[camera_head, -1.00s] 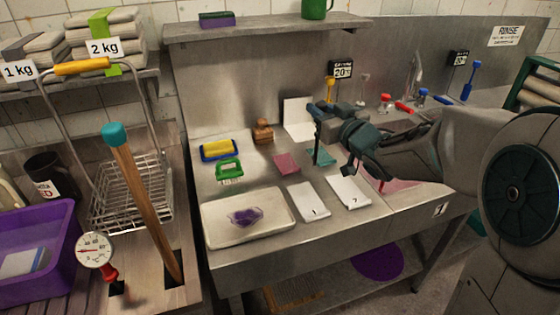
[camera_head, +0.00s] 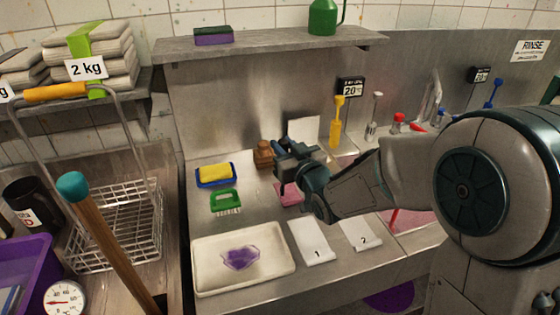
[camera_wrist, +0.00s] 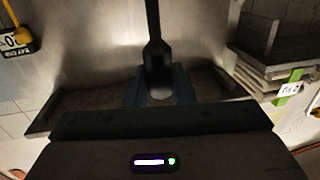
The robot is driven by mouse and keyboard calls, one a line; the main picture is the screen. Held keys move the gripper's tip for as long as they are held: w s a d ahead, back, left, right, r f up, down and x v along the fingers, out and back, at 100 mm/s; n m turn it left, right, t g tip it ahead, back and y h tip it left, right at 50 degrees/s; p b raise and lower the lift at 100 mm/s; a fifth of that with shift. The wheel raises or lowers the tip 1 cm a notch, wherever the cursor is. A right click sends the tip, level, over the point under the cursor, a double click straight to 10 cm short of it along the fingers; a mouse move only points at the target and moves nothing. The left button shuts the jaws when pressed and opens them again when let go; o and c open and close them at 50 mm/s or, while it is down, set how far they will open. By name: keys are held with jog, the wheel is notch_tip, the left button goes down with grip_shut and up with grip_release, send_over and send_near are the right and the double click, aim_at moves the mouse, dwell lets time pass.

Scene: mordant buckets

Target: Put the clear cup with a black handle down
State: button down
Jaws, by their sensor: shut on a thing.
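My gripper (camera_head: 280,168) is over the back middle of the steel counter (camera_head: 215,262), behind the paper sheets. In the wrist view a black handle (camera_wrist: 155,55) stands between the fingers, and my gripper is shut on it. It matches the black handle of the clear cup. The clear cup's body cannot be made out in either view. Whether the cup touches the counter cannot be told.
A white tray (camera_head: 208,280) with a purple patch lies at front left of the counter. Sheets 1 (camera_head: 312,253) and 2 (camera_head: 362,232) lie to its right. A green brush (camera_head: 225,200), yellow-blue sponge (camera_head: 215,174) and brown wooden object (camera_head: 264,152) are close by. A shelf (camera_head: 270,45) overhangs behind.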

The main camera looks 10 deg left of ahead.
jog(key=shift+s+a+f, duration=0.15)
jog(key=shift+a+f, duration=0.05)
jog(key=shift+a, duration=0.15)
jog(key=shift+f, duration=0.25)
notch_tip(320, 180, down, 3)
jog(key=shift+f+p, duration=0.1)
jog(key=shift+p, duration=0.2)
jog(key=shift+f, duration=0.4)
jog(key=c, duration=1.2)
grip_release()
jog(key=shift+r, duration=0.1)
jog(key=shift+c, duration=0.2)
